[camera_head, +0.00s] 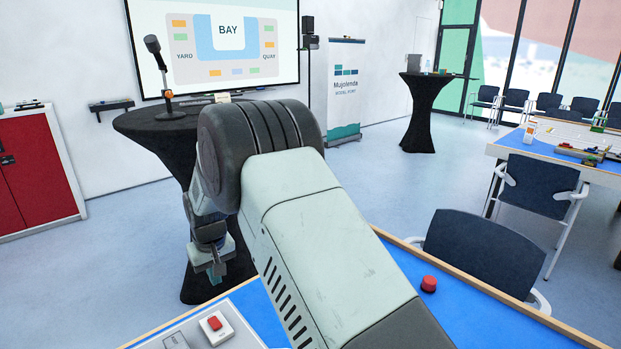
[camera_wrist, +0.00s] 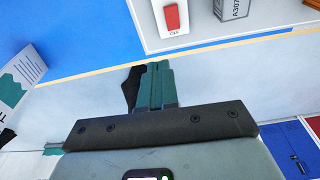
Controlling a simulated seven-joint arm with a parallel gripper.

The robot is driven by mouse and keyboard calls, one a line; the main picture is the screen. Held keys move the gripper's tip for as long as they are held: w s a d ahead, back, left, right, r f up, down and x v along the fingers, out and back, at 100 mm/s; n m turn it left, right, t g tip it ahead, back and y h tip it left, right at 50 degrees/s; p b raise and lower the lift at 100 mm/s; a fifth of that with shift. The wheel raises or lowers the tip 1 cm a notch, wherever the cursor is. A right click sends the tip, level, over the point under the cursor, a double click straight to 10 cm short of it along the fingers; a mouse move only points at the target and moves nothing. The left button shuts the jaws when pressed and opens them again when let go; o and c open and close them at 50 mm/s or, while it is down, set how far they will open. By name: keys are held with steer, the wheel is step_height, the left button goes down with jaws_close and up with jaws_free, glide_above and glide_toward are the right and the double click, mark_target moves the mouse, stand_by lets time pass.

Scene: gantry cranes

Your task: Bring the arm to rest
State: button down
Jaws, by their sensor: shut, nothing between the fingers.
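My arm reaches across the middle of the head view, with its large rounded joint at the top. My gripper (camera_head: 217,276) hangs below the wrist on the left, pointing down, near the table's far edge. It also shows in the wrist view (camera_wrist: 157,70), where its green-grey fingers are together with nothing between them. In that view the fingertips lie close to the wooden table edge, with floor behind. My arm hides part of the table and whatever is behind it.
The blue table (camera_head: 455,318) has a wooden rim and a red cylinder (camera_head: 429,284). A white panel with a red switch (camera_head: 215,324) sits near my gripper, also in the wrist view (camera_wrist: 172,18). A black-draped table (camera_head: 150,132) and a dark chair (camera_head: 485,255) stand beyond.

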steer(key=s+d+r+m+t, duration=0.1)
steer(key=s+d+r+m, duration=0.15)
steer(key=d+r, duration=0.95)
steer(key=s+d+r+m+t, duration=0.1)
steer(key=s+d+r, duration=0.3)
steer(key=d+r, duration=0.8)
steer(key=s+d+r+m, duration=0.1)
steer(key=s+d, duration=0.3)
steer(key=s, duration=0.3)
steer(key=s+d+r+m+t, duration=0.1)
steer(key=s+d+r+m, duration=0.1)
steer(key=s+d, duration=0.3)
steer(key=s+d+r+m+t+h, duration=0.1)
steer(key=s+d, duration=0.3)
steer(key=s, duration=0.6)
steer(key=shift+s+d+r, duration=0.2)
steer(key=shift+s+r, duration=0.05)
steer(key=shift+r, duration=0.5)
steer(key=shift+m, duration=0.25)
